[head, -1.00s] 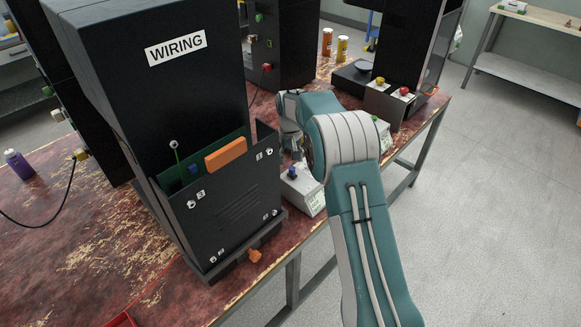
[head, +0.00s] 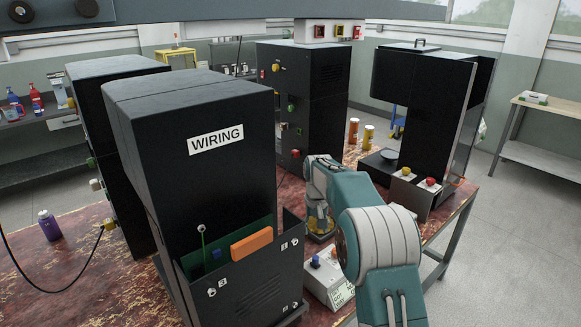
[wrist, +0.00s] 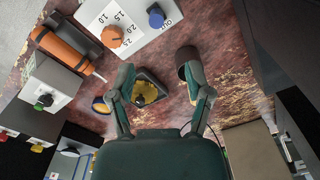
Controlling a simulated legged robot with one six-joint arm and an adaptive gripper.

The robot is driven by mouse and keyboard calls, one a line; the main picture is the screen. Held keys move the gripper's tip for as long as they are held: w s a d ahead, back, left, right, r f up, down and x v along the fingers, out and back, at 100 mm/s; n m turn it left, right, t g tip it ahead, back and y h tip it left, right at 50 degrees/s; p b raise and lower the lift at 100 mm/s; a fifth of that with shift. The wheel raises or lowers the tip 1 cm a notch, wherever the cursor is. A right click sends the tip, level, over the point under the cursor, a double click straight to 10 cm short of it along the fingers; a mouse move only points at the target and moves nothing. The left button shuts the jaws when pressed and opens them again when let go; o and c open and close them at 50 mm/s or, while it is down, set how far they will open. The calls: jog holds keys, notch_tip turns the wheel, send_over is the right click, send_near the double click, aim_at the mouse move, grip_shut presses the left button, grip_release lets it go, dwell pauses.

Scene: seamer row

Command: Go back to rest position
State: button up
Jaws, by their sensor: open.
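My teal arm reaches in from the lower right of the head view, bent over the red worn bench to the right of the WIRING cabinet (head: 185,130). Its gripper end is partly hidden behind the arm links there. In the wrist view my gripper (wrist: 157,72) is open, with its two fingers apart. A yellow knob-like part on a dark base (wrist: 148,90) shows between and beyond the fingers; I cannot tell how far below. Nothing is held.
A grey box with a blue knob (head: 315,263) stands close beside the arm; its orange dial (wrist: 116,37) shows in the wrist view. Black machines (head: 425,105) stand behind. Open floor (head: 520,240) is at the right.

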jog(key=s+d+r+t, duration=0.2)
jog(key=s+r+t, duration=0.1)
jog(key=s+r, duration=1.4)
jog(key=s+d+f+t, duration=0.1)
jog(key=s+f+t, duration=0.1)
jog(key=s, duration=2.1)
jog(key=shift+s+f+t, duration=0.25)
jog(key=shift+f+t, duration=0.05)
jog(key=shift+f, duration=0.2)
